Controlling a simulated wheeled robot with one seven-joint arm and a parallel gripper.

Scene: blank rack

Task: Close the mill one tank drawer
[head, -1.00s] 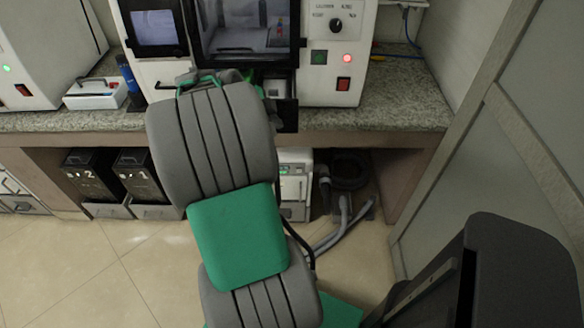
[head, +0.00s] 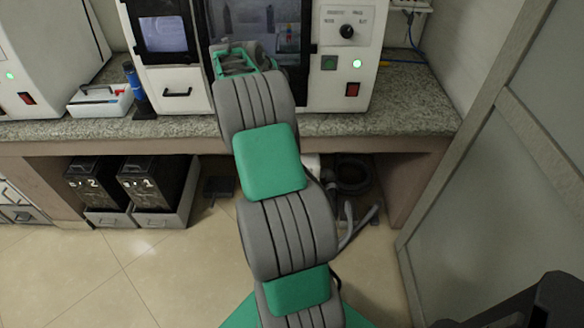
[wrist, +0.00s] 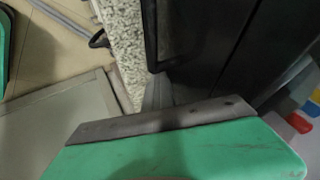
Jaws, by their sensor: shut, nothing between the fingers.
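Mill one (head: 385,80) is the white machine with the dark window, in the middle of the counter. In the head view my arm covers most of the tank drawer's place below the window, and no drawer front juts out beside the arm. In the wrist view a dark front (wrist: 178,35) with a black bar handle, which looks like the drawer, is close ahead above the granite. My gripper (wrist: 157,93) shows its grey fingertips shut and empty near the handle's lower end. I cannot tell if they touch. The panel light (head: 357,63) is green.
A second white machine (head: 35,60) stands at left. A white tray (head: 100,102) and a blue bottle (head: 133,85) are on the granite counter (head: 410,110). Black boxes (head: 148,183) sit below. A grey partition (head: 500,170) bounds the right; the floor at left is clear.

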